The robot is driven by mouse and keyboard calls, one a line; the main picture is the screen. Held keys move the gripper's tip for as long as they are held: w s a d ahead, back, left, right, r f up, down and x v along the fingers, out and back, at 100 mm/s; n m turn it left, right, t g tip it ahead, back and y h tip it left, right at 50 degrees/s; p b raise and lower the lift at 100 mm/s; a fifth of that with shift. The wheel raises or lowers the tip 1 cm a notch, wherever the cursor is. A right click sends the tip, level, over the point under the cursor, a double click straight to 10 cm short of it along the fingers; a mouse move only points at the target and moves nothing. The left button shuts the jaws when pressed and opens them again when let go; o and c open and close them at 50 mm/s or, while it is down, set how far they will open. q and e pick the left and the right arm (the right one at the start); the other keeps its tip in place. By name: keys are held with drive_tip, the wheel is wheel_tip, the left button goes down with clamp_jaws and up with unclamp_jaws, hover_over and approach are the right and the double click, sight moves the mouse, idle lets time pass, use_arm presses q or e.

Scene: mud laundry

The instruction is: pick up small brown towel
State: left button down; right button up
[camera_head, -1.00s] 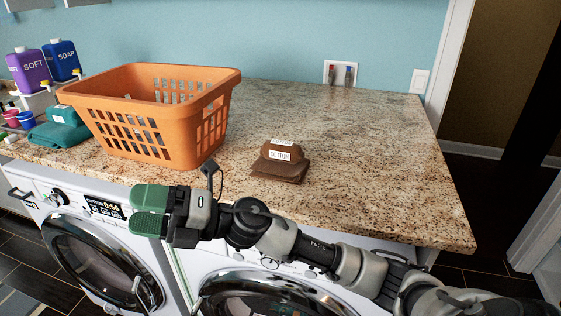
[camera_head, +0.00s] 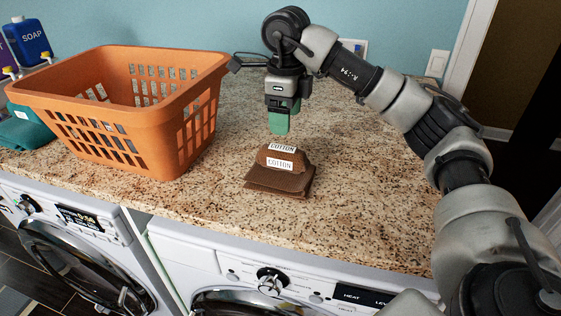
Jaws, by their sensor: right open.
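The small brown towel (camera_head: 281,183) lies folded on the granite counter, right of the orange basket. Its upper folded part carries two white labels reading COTTON. My right gripper (camera_head: 279,124) points down with green fingertips, just above and slightly behind the towel, apart from it. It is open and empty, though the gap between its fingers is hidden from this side. My left gripper is not in view.
An orange laundry basket (camera_head: 133,122) stands close to the left of my right gripper. A teal towel (camera_head: 22,128) and a blue SOAP bottle (camera_head: 28,42) are at the far left. Washing machines (camera_head: 90,245) stand under the granite counter (camera_head: 374,190), which is clear right of the towel.

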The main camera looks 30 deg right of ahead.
sight(282, 148)
drive_tip(key=f, duration=0.1)
drive_tip(key=s+a+f, duration=0.1)
drive_tip(key=f, duration=0.1)
drive_tip(key=shift+s+p, duration=0.15)
drive_tip(key=shift+p, duration=0.2)
drive_tip(key=f+p, duration=0.1)
drive_tip(key=f, duration=0.1)
drive_tip(key=w+f+p, duration=0.1)
drive_tip(key=f, duration=0.2)
drive_tip(key=shift+p, duration=0.35)
drive_tip(key=shift+f, duration=0.45)
drive_tip(key=shift+c, duration=0.3)
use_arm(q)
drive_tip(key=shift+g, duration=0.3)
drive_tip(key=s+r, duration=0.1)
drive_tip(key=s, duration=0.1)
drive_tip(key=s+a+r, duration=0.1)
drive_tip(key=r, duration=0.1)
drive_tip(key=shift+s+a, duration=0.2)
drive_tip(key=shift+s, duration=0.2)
use_arm(e)
drive_tip(key=c, duration=0.9)
